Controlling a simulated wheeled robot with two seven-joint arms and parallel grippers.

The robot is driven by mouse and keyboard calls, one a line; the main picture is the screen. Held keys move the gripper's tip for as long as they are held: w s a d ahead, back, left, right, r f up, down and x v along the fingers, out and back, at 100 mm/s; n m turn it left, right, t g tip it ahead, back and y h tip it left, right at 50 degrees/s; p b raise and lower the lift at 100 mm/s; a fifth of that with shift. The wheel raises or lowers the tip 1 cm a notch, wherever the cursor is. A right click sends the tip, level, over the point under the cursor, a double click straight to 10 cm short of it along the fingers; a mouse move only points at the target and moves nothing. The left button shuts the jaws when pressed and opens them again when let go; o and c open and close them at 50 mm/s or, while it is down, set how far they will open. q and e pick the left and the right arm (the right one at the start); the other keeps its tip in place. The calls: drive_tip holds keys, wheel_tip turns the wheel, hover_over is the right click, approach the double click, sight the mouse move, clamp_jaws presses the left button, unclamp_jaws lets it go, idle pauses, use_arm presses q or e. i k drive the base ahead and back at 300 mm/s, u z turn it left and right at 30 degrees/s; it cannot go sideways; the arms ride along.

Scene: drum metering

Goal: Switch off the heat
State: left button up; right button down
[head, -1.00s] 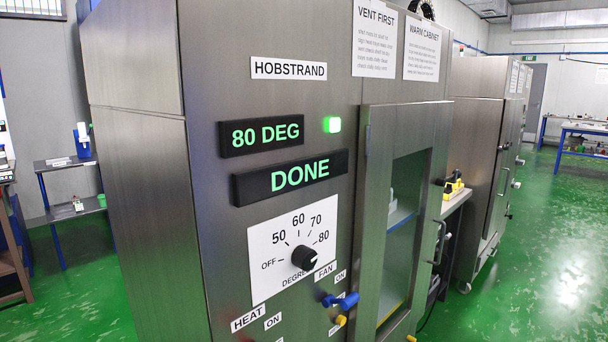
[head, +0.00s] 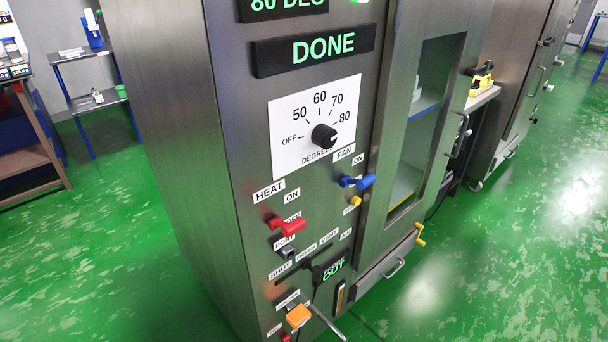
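The tall steel cabinet (head: 170,150) fills the middle of the head view. Its red heat lever (head: 287,226) sits on the front panel below the HEAT label (head: 269,191). The ON label (head: 292,197) is above the lever, and the OFF label is partly hidden beside it. I cannot tell for sure which position the lever is in. The temperature dial (head: 324,136) has its mark toward 80. The lower display (head: 313,48) reads DONE; the upper display (head: 285,6) reads 80 DEG and is cut off. Neither of my grippers shows.
The blue fan lever (head: 358,182) is up and right of the heat lever. Below are a black box (head: 330,268) reading OUT and an orange knob (head: 298,316). The cabinet's windowed door (head: 377,165) is at the right. Green floor (head: 480,270) is clear on the right.

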sight(288, 229)
drive_tip(key=k, duration=1.35)
drive_tip(key=u, duration=0.55)
drive_tip(key=i, duration=1.4)
drive_tip(key=z, duration=0.85)
